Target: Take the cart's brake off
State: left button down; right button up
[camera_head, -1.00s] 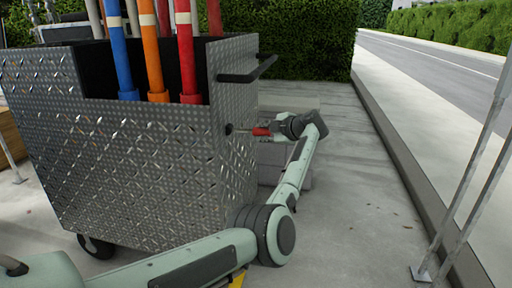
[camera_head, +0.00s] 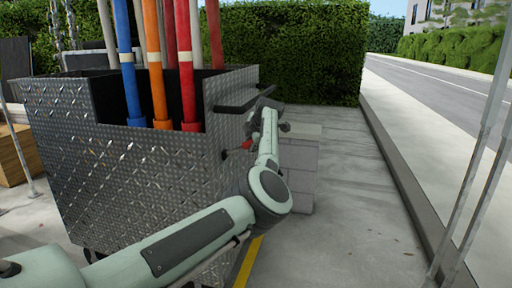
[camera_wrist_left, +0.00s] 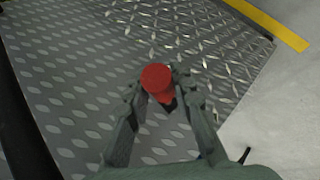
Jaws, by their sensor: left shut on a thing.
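The cart (camera_head: 150,170) is a grey diamond-plate box on the left and centre of the head view. Its brake lever ends in a red handle (camera_head: 247,145) and sticks out from the cart's right side, tilted slightly upward from its pivot. In the left wrist view the red knob (camera_wrist_left: 157,78) sits between the two fingers of my left gripper (camera_wrist_left: 161,84), which is shut on it. In the head view my left arm reaches across the cart's front to this lever, and the wrist partly hides the gripper. My right gripper is not in view.
A black push handle (camera_head: 245,98) juts from the cart above the lever, close to my wrist. Coloured poles (camera_head: 157,60) stand in the cart. Pale grey blocks (camera_head: 300,165) stand behind my arm. Concrete to the right is clear up to the kerb and metal posts.

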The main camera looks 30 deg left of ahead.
pick_arm(q)
jog(key=shift+a+r, duration=0.1)
dwell(0.3)
jog(key=c, duration=1.3)
grip_release()
jog(key=shift+s+d+r, duration=0.1)
jog(key=shift+d+r, duration=0.1)
jog(key=shift+d, duration=0.05)
jog(key=v, duration=1.1)
jog(key=shift+s, duration=0.2)
